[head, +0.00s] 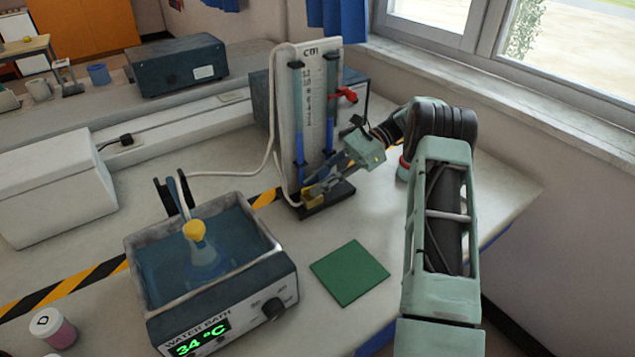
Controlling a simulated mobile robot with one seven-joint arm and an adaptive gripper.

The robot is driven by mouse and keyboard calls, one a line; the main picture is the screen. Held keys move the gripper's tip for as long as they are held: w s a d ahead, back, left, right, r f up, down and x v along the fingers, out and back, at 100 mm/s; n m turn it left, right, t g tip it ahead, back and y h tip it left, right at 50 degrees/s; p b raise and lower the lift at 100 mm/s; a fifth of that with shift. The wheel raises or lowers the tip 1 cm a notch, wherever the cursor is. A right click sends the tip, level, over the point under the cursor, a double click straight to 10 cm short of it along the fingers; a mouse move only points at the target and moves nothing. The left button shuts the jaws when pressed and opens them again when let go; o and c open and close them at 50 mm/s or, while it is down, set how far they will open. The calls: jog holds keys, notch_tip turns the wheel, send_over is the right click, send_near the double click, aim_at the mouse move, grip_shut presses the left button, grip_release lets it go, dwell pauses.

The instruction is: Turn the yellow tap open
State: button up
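The yellow tap (309,200) sits low on the front of the upright manometer board (318,85), just above its dark base (330,203). Only part of the tap shows, as my gripper partly covers it. My gripper (318,190) reaches in from the right, with its fingertips at the tap. I cannot tell whether the fingers touch the tap or close on it. The board carries tubes with blue liquid, and a red tap (346,95) higher on its right side.
A water bath (220,310) reading 34 °C stands front left, with a yellow-capped flask (205,258) inside. A pale tube runs from the board toward the bath. A green mat (349,272) lies in front of the board. A window wall borders the right.

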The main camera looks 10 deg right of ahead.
jog(key=shift+w+r, duration=0.1)
jog(key=shift+w, duration=0.1)
jog(key=shift+v, duration=2.7)
jog(key=shift+d, duration=0.25)
jog(key=shift+v, duration=1)
jog(key=shift+s, duration=0.1)
